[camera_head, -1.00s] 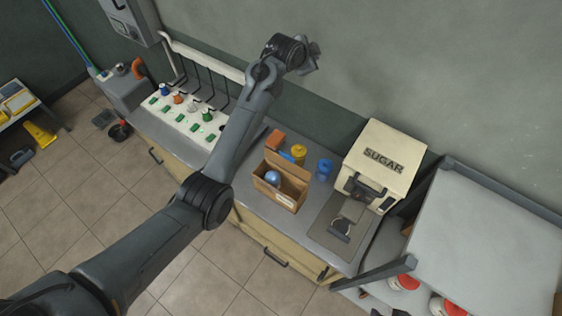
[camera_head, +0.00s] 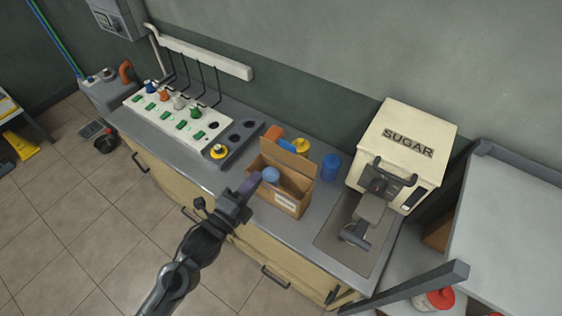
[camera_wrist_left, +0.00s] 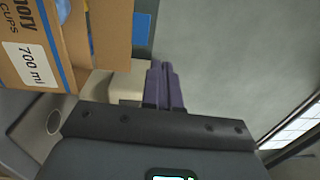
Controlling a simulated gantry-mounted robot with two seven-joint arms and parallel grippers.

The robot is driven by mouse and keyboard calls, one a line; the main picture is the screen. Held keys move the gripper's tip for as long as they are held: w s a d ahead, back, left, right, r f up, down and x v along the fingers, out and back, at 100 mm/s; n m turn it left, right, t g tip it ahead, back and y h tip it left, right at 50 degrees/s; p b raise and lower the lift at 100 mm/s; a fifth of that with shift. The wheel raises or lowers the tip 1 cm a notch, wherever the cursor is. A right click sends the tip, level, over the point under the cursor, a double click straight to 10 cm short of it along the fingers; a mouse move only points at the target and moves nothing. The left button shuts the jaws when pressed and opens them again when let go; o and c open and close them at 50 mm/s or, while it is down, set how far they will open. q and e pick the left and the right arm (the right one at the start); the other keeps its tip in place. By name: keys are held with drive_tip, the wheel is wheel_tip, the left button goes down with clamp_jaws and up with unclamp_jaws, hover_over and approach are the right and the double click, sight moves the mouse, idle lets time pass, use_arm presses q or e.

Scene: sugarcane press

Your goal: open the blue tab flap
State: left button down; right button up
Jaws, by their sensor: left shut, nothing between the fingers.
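An open cardboard box (camera_head: 289,201) stands on the counter with a light blue round object (camera_head: 270,175) inside. One flap stands up along its back, and a blue tab (camera_head: 287,145) shows at that flap's top edge. My left gripper (camera_head: 251,183) is at the box's left end, its purple fingers shut and empty. I cannot tell whether they touch the box. In the left wrist view the fingers (camera_wrist_left: 165,84) are together, to the right of the box (camera_wrist_left: 30,45), and a blue strip (camera_wrist_left: 142,30) edges the cardboard. My right gripper is not in view.
An orange block (camera_head: 273,134), a yellow item (camera_head: 301,147) and a blue canister (camera_head: 330,167) stand behind the box. A cream SUGAR machine (camera_head: 405,140) is to the right. A white panel with coloured knobs (camera_head: 170,120) is on the left.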

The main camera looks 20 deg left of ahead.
sight(288, 146)
use_arm(q)
drive_tip(key=w+d, duration=0.1)
drive_tip(key=w, duration=0.2)
drive_tip(key=w+f, duration=0.1)
drive_tip(key=w, duration=0.3)
drive_tip(key=w+d+f, duration=0.1)
drive_tip(key=w, duration=0.3)
drive_tip(key=shift+w+d+f, duration=0.15)
drive_tip(key=shift+w+d, duration=0.1)
drive_tip(key=shift+d, duration=0.05)
drive_tip(key=shift+w+d, duration=0.15)
drive_tip(key=shift+w, duration=0.4)
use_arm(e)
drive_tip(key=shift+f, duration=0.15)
